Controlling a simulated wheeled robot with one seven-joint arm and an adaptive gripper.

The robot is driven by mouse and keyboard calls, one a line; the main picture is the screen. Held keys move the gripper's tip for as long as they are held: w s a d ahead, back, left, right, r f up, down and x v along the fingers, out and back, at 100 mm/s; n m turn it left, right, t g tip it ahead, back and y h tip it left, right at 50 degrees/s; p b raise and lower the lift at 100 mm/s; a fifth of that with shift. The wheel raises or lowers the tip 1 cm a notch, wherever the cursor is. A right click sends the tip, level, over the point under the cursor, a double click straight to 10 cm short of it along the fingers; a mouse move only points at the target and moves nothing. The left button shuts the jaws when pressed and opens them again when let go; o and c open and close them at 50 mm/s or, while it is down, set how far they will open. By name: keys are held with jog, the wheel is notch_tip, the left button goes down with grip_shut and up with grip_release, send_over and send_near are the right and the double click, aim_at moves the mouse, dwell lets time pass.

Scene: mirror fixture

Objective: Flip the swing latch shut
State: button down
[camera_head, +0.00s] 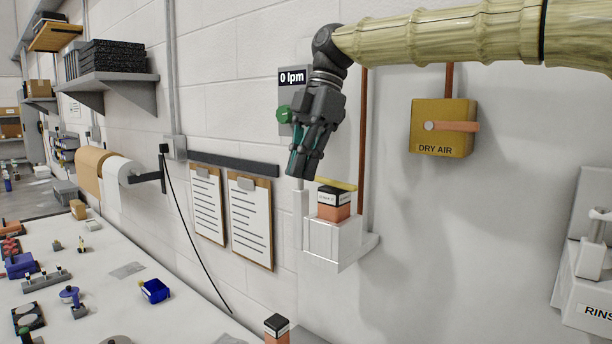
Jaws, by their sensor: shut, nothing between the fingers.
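My gripper (302,170) is shut and empty. It points down, in front of the wall and just above and left of a white fixture (324,243) on a wall bracket. An orange box with a black and white top (333,204) sits in the fixture. A thin yellow bar (340,184) lies at the top of this box, just right of my fingertips; it looks like the swing latch, but I cannot tell whether it is open or shut. I cannot tell whether my fingertips touch the fixture.
A grey panel reading "0 lpm" (292,77) with a green knob (284,113) is behind my gripper. A yellow "DRY AIR" box (442,128) hangs to the right. Clipboards (250,220) hang left of the fixture. A cluttered bench (110,290) runs below left.

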jog(key=b+v, duration=0.2)
jog(key=v, duration=0.6)
jog(key=shift+w+r, duration=0.15)
jog(key=shift+w, duration=0.05)
